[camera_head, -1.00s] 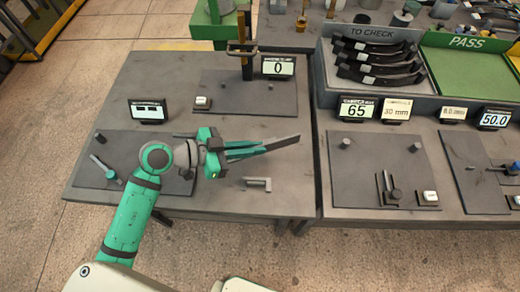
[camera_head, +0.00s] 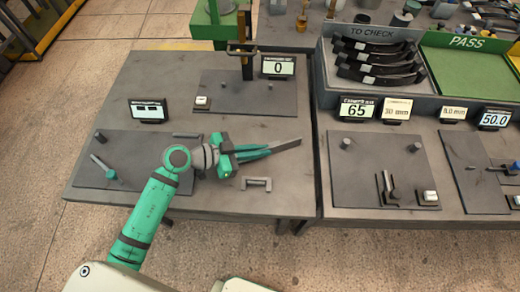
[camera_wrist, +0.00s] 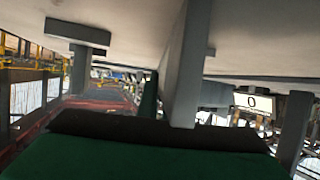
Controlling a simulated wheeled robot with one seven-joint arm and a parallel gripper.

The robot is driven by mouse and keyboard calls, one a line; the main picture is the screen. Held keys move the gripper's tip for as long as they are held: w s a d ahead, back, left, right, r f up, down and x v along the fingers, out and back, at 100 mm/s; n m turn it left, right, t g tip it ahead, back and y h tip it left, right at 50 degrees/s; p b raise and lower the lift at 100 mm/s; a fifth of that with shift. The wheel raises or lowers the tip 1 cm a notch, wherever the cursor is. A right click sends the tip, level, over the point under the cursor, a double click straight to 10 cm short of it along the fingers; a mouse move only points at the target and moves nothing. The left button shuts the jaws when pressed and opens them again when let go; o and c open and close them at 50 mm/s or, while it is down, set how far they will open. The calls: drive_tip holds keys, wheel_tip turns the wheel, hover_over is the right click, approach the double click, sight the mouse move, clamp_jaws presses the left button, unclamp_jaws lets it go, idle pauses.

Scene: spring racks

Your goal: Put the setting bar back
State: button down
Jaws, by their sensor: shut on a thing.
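A long dark flat bar, which I take to be the setting bar (camera_head: 286,145), juts out to the right from my gripper (camera_head: 252,152) in the head view. My green gripper is shut on it and holds it over the right part of the left table. Its near end is hidden by the fingers. A small light-grey bracket (camera_head: 257,183) is on the table just below the gripper in the picture. In the wrist view, a dark edge (camera_wrist: 150,128) crosses above green at the bottom; I cannot tell which part it is.
A plate (camera_head: 240,95) with a post and a display reading 0 (camera_head: 278,67) stands behind. A plate with a lever (camera_head: 110,172) is at left, a short grey strip (camera_head: 186,135) near it. The right table holds a TO CHECK tray (camera_head: 328,80) of dark springs.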

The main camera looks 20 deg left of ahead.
drive_tip(key=c, duration=1.9)
unclamp_jaws()
drive_tip(key=v, duration=1.1)
drive_tip(key=shift+s+a+r, duration=0.15)
drive_tip(key=shift+a, duration=0.15)
drive_tip(key=shift+s+a, duration=0.1)
drive_tip(key=shift+s, duration=0.1)
